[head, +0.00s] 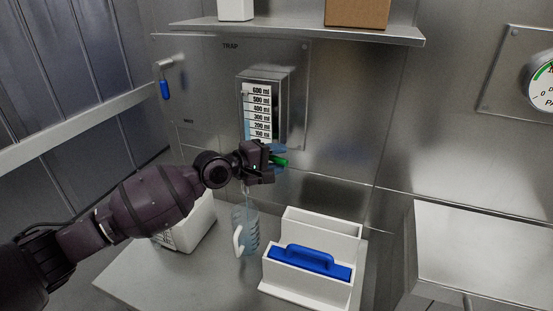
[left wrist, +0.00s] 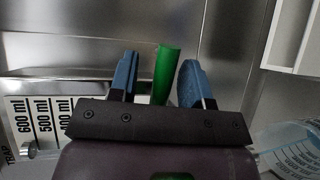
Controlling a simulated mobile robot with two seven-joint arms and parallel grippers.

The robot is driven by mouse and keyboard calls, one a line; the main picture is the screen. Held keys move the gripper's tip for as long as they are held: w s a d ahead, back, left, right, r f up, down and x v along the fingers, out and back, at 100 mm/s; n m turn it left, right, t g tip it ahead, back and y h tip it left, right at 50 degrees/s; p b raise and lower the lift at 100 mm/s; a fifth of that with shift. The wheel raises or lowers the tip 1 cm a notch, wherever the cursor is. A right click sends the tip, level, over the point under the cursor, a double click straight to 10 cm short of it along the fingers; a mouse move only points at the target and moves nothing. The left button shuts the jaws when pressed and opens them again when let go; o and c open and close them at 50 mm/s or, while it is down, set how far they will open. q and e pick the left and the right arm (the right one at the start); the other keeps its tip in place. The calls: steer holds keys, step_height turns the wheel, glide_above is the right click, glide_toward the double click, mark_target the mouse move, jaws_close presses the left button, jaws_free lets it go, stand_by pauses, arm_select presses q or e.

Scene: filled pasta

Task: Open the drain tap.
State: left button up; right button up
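The drain tap's green handle (head: 281,162) sticks out below the metal trap box with its ml scale (head: 258,112). My left gripper (head: 276,156) is at the handle, and its dark body hides most of the tap. In the left wrist view the green handle (left wrist: 166,74) stands between the two blue fingertips of my left gripper (left wrist: 158,82). The fingers are apart, with a visible gap on the left finger's side; the handle is closer to the right finger. A clear measuring jug (head: 250,232) stands below the tap. A thin pale spout or stream shows above it; I cannot tell which. My right gripper is out of view.
A white holder (head: 318,220) with a blue-handled tool (head: 316,262) stands right of the jug. A white box (head: 200,228) stands to its left, partly behind my arm. A blue-handled lever (head: 165,88) hangs on the left wall. A shelf (head: 300,32) runs above the trap.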

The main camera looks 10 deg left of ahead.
arm_select(q)
steer(key=shift+s+f, duration=0.1)
steer(key=shift+s+a, duration=0.2)
steer(key=shift+a, duration=0.1)
steer(key=v, duration=1)
steer(key=shift+r, duration=0.25)
